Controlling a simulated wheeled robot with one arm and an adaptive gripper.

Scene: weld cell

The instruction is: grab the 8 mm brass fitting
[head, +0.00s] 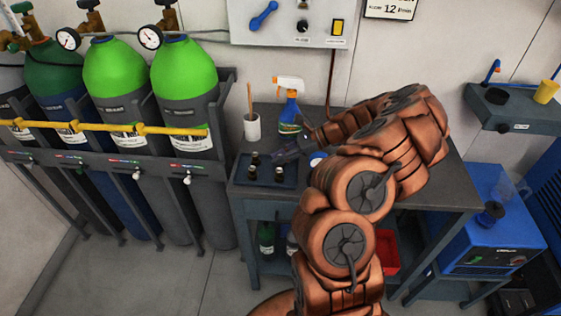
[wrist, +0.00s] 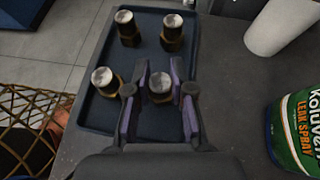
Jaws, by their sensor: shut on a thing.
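Several brass fittings with pale silvery caps stand upright on a dark blue tray (wrist: 147,129); the tray (head: 265,182) also shows in the head view. In the wrist view, one brass fitting (wrist: 160,89) is between the purple-padded fingers of my gripper (wrist: 160,84), which is shut on it. Other fittings stand at the near left (wrist: 103,80), far left (wrist: 126,30) and far right (wrist: 173,34). I cannot read any size on them. In the head view, my gripper (head: 285,155) is low over the tray's right side, partly covering it.
A Leak Spray bottle (wrist: 298,125) stands right of the tray, with a white cup (wrist: 277,27) behind it. In the head view, the bench (head: 440,185) is clear on the right. Green-topped gas cylinders (head: 185,70) stand in a rack at left.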

